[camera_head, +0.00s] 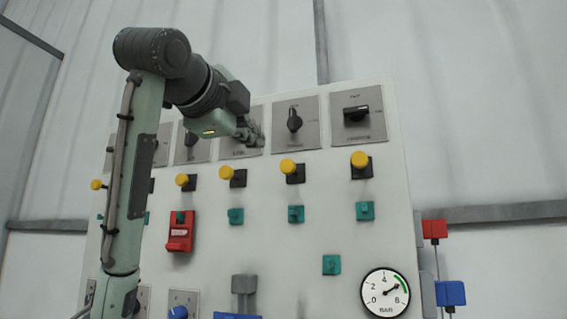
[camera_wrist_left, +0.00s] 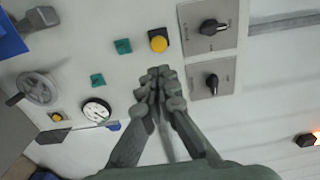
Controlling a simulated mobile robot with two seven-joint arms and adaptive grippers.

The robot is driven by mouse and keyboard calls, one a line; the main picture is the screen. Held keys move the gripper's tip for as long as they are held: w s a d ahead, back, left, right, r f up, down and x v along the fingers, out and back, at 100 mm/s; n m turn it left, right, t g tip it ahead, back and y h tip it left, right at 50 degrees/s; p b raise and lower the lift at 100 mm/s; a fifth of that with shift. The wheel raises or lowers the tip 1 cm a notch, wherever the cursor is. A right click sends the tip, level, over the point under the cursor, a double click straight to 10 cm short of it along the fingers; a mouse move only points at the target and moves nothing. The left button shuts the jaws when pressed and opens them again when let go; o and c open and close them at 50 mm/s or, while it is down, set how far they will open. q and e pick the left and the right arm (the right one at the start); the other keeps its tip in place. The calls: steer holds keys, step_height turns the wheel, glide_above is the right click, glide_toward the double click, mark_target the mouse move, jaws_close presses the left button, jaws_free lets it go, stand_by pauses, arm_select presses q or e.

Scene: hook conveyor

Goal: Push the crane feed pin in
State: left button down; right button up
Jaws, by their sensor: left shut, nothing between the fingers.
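A row of yellow-headed pins on black bases runs across the white panel (camera_head: 330,235) in the head view. They include the far right pin (camera_head: 360,160), the pin left of it (camera_head: 289,166), a middle pin (camera_head: 228,172) and another (camera_head: 183,180). I cannot read which one is the crane feed pin. My left gripper (camera_head: 252,134) is shut and empty in front of a dial plate above the middle pins. In the left wrist view its closed fingertips (camera_wrist_left: 161,76) point at the panel, with one yellow pin (camera_wrist_left: 158,41) just beyond them in the picture.
Black rotary switches (camera_head: 294,121) line the panel's top, teal blocks (camera_head: 296,214) sit below the pins. A red block (camera_head: 181,232), a pressure gauge (camera_head: 385,292) and a grey lever (camera_head: 244,284) are lower. The handwheel (camera_wrist_left: 37,88) shows in the wrist view.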

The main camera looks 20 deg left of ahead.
arm_select(q)
steer(key=p, duration=0.2)
glide_toward(286, 165)
steer(key=w, duration=0.1)
steer(key=w+p, duration=0.1)
steer(key=w, duration=0.4)
steer(key=shift+d, duration=0.1)
steer(key=shift+w, duration=0.45)
arm_select(e)
steer(key=s+f, duration=0.3)
steer(key=f, duration=0.6)
steer(key=shift+s+d+g, duration=0.2)
steer(key=shift+d+g, duration=0.2)
steer(key=shift+d, duration=0.05)
arm_select(q)
steer(key=shift+s, duration=0.1)
